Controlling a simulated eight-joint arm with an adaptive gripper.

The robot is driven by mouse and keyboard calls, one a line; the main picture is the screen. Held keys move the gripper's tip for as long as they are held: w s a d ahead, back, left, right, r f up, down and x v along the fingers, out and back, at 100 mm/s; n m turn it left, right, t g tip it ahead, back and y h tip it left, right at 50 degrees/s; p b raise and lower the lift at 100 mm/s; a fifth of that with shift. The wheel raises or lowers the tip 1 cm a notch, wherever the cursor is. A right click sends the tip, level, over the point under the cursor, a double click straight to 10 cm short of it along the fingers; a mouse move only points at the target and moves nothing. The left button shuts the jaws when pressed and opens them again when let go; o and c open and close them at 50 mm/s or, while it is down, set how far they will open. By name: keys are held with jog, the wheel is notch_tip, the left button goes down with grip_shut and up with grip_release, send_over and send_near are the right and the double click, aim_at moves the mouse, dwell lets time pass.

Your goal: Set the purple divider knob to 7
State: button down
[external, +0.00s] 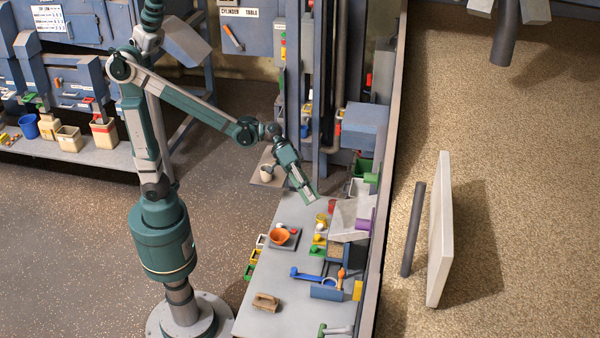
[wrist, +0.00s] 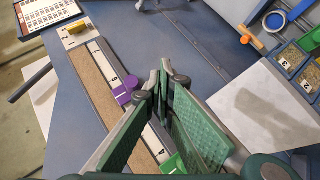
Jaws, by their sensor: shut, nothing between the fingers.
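The purple divider knob (wrist: 122,93) sits on a long numbered scale strip (wrist: 101,60) in the wrist view. Its purple base lies on the strip beside a digit that is too small to read surely. In the external view the purple knob (external: 366,221) is at the right edge of the work table, beside a pale sloping chute. My gripper (wrist: 158,78) is shut and empty, with its fingertips just right of the knob in the wrist view; I cannot tell whether they touch it. In the external view my gripper (external: 314,201) points down toward the table's back, left of the knob.
A green knob (wrist: 173,165) and a yellow knob (wrist: 78,28) sit toward opposite ends of the scale. A pale sloping panel (wrist: 255,110) is right of the gripper. An orange bowl (external: 280,237) and a tan block (external: 265,302) stand on the table (external: 300,301).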

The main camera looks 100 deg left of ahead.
jog(key=w+a+r+n+t+h+p, duration=0.1)
jog(key=w+a+r, duration=0.1)
jog(key=w, duration=0.4)
jog(key=w+a+r+n+t+h+p, duration=0.1)
jog(key=w+a+r+h, duration=0.1)
jog(key=w, duration=0.5)
jog(key=shift+a+r+t+p, duration=0.2)
jog(key=shift+a+t+p, duration=0.1)
jog(key=shift+a, duration=0.4)
jog(key=shift+d, duration=0.1)
jog(key=p, duration=0.1)
send_near(363, 224)
jog(key=shift+w+a+f, duration=0.1)
jog(key=shift+w+f, duration=0.1)
jog(key=shift+w, duration=0.75)
jog(key=shift+w+a+f, duration=0.1)
jog(key=shift+w+f, duration=0.1)
jog(key=shift+w, duration=0.7)
jog(key=shift+w+f, duration=0.15)
jog(key=shift+w, duration=0.8)
